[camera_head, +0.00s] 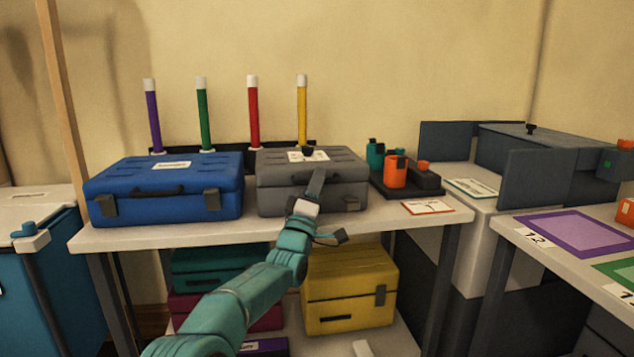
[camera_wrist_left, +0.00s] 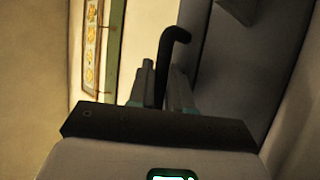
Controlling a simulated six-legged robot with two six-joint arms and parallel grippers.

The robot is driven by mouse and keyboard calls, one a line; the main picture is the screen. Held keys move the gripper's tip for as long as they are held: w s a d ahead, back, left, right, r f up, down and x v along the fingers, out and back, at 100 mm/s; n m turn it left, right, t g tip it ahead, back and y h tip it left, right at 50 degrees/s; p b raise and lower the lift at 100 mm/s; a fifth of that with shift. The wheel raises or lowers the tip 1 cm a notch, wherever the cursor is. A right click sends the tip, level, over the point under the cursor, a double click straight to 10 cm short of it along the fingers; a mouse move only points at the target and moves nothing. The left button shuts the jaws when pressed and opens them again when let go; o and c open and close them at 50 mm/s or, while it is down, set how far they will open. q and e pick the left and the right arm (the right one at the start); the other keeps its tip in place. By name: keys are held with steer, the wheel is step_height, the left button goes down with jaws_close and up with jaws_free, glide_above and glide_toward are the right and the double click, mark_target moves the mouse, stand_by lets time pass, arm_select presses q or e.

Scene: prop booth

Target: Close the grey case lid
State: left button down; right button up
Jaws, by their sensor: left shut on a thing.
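The grey case (camera_head: 270,194) sits on the middle of the white table, to the right of the blue case. Its lid (camera_head: 342,168) lies down on the body, and no gap shows from here. My left gripper (camera_head: 315,180) reaches up over the case front and hides part of the handle and lid. In the left wrist view, my left gripper's fingers (camera_wrist_left: 162,88) are shut on a black curved bar (camera_wrist_left: 174,52), which seems to be the case's handle. A latch (camera_head: 352,203) shows at the front right. My right gripper is not in view.
A blue case (camera_head: 165,189) stands close on the left. Several coloured tubes (camera_head: 253,110) stand in a rack behind. A dark tray (camera_head: 428,182) with orange and teal items and a card (camera_head: 428,207) are on the right. A yellow case (camera_head: 348,290) is below.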

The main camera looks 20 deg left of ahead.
arm_select(q)
steer(key=c, duration=1.4)
jaws_free()
steer(key=shift+w+d+f, duration=0.1)
steer(key=shift+w+f, duration=0.1)
steer(key=shift+f, duration=0.45)
steer(key=shift+r, duration=0.1)
steer(key=shift+s, duration=0.15)
steer(key=shift+s+f, duration=0.25)
steer(key=shift+f, duration=0.05)
steer(key=v, duration=1.5)
steer(key=shift+s+r, duration=0.35)
